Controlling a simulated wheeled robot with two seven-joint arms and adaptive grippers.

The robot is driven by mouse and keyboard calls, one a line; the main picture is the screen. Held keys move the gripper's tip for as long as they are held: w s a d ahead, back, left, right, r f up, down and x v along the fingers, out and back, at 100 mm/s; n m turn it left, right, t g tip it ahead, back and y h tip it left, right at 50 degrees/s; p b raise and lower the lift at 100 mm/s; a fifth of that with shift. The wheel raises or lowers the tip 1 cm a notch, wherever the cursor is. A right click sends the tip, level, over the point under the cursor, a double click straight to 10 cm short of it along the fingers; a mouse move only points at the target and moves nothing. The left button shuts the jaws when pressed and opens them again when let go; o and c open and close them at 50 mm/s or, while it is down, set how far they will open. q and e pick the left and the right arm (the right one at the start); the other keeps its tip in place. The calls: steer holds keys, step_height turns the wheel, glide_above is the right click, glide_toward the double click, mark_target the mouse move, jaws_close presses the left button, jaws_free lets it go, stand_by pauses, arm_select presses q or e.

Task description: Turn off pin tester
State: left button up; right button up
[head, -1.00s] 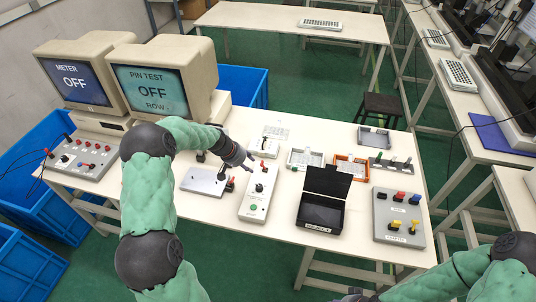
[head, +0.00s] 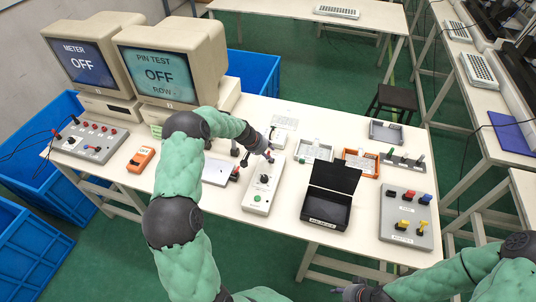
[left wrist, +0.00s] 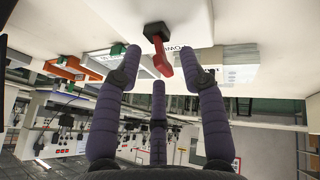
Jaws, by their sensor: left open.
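The pin tester (head: 256,198) is a long white box with a black knob and a green button near its front end. My left gripper (head: 269,155) is at its far end and covers that end in the head view. In the left wrist view, a red switch lever (left wrist: 161,58) on a black base, beside an upside-down power label, lies between the spread fingers of my left gripper (left wrist: 160,62). The fingers look clear of the lever. The pin test monitor (head: 160,72) reads OFF. My right gripper (head: 358,291) is low at the bottom edge, its fingers unclear.
An open black case (head: 328,207) stands right of the tester, a grey plate (head: 218,171) left of it. White and orange trays (head: 361,162) lie behind the case. A grey switch box (head: 406,216) is at the right, an orange meter (head: 141,160) at the left.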

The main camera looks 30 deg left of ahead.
arm_select(q)
steer(key=shift+w+d+f, duration=0.1)
steer(key=shift+w+f, duration=0.1)
steer(key=shift+f, duration=0.2)
jaws_close()
steer(key=shift+f+b, duration=0.15)
steer(key=shift+b, duration=0.45)
steer(key=b, duration=0.2)
steer(key=h+b, duration=0.1)
steer(key=b, duration=0.2)
steer(key=shift+s+a+f, duration=0.1)
steer(key=shift+a+f, duration=0.15)
steer(key=shift+a, duration=0.05)
steer(key=shift+r+h+b, duration=0.15)
steer(key=shift+h+b, duration=0.25)
steer(key=shift+b, duration=0.35)
